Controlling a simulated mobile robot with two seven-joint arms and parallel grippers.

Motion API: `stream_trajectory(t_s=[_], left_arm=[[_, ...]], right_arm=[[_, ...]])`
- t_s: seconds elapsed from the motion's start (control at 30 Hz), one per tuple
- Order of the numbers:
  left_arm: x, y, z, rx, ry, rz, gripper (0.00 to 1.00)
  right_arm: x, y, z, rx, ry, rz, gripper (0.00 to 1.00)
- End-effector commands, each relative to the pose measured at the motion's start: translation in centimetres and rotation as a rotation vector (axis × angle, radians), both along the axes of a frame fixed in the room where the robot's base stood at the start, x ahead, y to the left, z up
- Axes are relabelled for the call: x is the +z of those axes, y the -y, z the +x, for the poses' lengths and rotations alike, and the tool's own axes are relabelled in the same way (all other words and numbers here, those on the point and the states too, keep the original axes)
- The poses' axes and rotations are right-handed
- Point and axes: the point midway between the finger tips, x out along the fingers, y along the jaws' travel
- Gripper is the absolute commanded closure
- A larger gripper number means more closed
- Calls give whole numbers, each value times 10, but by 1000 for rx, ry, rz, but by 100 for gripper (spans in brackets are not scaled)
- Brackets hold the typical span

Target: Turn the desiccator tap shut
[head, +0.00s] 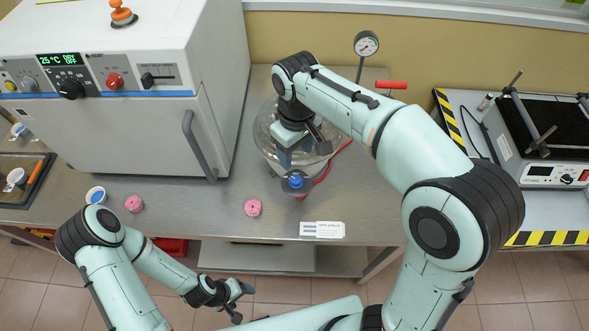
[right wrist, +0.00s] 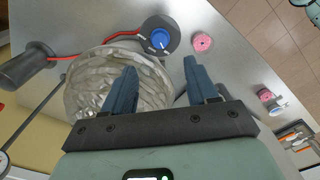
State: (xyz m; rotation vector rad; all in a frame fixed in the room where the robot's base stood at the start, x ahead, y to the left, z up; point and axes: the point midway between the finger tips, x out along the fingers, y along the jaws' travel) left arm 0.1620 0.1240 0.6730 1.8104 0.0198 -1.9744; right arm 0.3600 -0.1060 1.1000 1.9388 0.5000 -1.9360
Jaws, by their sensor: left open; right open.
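The glass desiccator (head: 264,142) stands on the steel bench, partly hidden under my right arm. Its tap has a blue knob (head: 295,181) on a dark round body at the near side, with a red hose. The right wrist view shows the blue knob (right wrist: 160,39) beyond the fingertips and the ribbed clear desiccator (right wrist: 98,80) at left. My right gripper (right wrist: 160,68) is open and empty above the desiccator, apart from the knob. The knob's pointer angle is too small to read surely. My left gripper (head: 243,302) is open and empty, low in front of the bench.
A white oven (head: 120,130) with a grey handle stands at left. A pressure gauge (head: 366,44) and a red handle (head: 391,85) are behind the desiccator. Pink discs (head: 253,208) and a white label card (head: 322,229) lie near the front edge. A hotplate (head: 550,176) is at right.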

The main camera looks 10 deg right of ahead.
Motion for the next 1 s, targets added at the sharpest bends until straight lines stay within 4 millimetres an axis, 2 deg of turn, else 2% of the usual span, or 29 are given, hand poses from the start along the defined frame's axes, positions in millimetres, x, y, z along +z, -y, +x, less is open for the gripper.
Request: stream_trajectory(t_s=[0.03,0.3,0.5,0.7,0.97,1.0], left_arm=[[-4,0,-4,0,-5,1,31],[-14,0,-13,0,-15,0,31],[-18,0,-17,0,-19,0,31],[-19,0,-18,1,-20,0,31],[-19,0,-18,0,-20,0,31],[-19,0,-18,0,-20,0,31]], right_arm=[[-13,0,-2,1,-7,-3,42],[-71,0,-1,-1,-6,-2,42],[-99,0,0,-2,-2,0,42],[-109,0,0,0,1,0,42],[-110,0,0,0,2,1,42],[-109,0,0,0,2,1,55]])
